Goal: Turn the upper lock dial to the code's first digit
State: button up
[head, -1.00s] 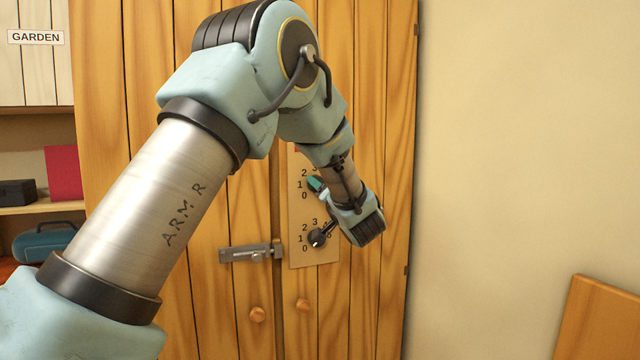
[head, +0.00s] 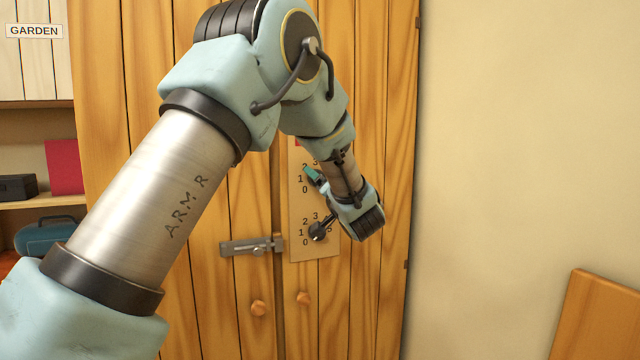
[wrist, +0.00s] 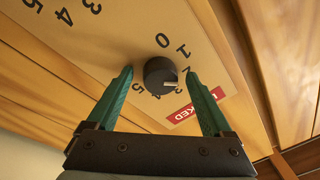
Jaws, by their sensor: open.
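The upper lock dial (wrist: 160,75) is a dark round knob on a tan panel, ringed by digits 0 to 5 in the wrist view. Its pale mark faces the lower right, around digits 2 and 3; I cannot tell exactly which. My gripper (wrist: 158,98) is open, one green finger on each side of the dial; contact is unclear. In the head view my gripper (head: 313,175) is at the upper dial, which it largely hides. I see no code.
A red label (wrist: 195,106), partly covered by a finger, reads "...KED". The panel (head: 300,256) is on a wooden cabinet with a grey latch (head: 250,247) and round knobs (head: 259,308) below. A slanted board (head: 600,320) stands at right by a bare wall.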

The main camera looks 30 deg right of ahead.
jog(key=shift+s, duration=0.1)
jog(key=s+a+f+b, duration=0.1)
jog(key=s+b, duration=0.3)
jog(key=s, duration=0.6)
jog(key=shift+s+a+f, duration=0.15)
jog(key=shift+s+f, duration=0.05)
